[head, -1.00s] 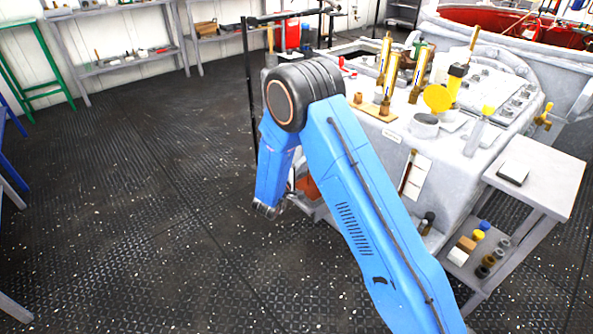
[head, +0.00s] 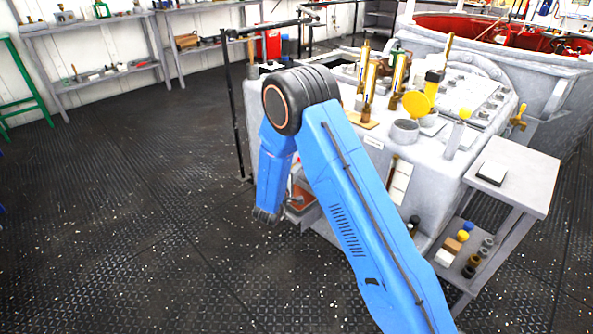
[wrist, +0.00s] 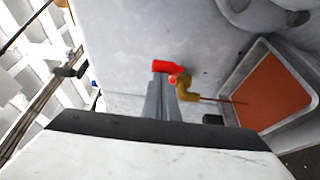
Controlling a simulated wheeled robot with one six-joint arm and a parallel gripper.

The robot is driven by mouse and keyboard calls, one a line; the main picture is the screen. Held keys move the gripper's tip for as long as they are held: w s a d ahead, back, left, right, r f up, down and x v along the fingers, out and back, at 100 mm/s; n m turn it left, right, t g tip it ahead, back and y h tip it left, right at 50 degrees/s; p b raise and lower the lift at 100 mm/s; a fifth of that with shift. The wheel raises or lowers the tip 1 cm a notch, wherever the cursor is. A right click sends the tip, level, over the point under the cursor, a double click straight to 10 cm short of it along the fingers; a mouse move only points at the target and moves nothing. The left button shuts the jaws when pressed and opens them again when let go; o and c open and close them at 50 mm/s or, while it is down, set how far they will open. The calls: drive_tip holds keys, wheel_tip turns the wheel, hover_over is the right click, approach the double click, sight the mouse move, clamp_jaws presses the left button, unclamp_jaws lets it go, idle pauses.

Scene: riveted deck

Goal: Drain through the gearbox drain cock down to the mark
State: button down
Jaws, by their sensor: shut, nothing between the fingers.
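The drain cock, with a red handle (wrist: 165,66) and brass body (wrist: 185,88), is on the grey gearbox wall in the wrist view. A thin brown stream (wrist: 218,101) runs from its spout toward a grey-rimmed tray (wrist: 241,72) holding orange-brown liquid. My gripper (wrist: 164,80) is shut and empty, its fingertips close beside the red handle; I cannot tell whether they touch. In the head view the gearbox casing (head: 330,150) carries a narrow brown gauge (head: 391,172) beside a white card (head: 401,182). The level and mark are too small to read. My arm hides the cock there.
A grey side table (head: 520,178) with a dark-edged pad (head: 492,173) stands right of the gearbox, with small parts on its lower shelf. A black rail post (head: 236,120) stands behind my arm. Open deck (head: 140,220) lies to the left.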

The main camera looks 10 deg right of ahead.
drive_tip(key=d+n+t+y, duration=0.1)
drive_tip(key=d+n+y, duration=0.1)
drive_tip(key=d, duration=0.4)
drive_tip(key=shift+d+t+y, duration=0.25)
drive_tip(key=shift+t+y, duration=0.05)
drive_tip(key=shift+y, duration=0.4)
idle(0.5)
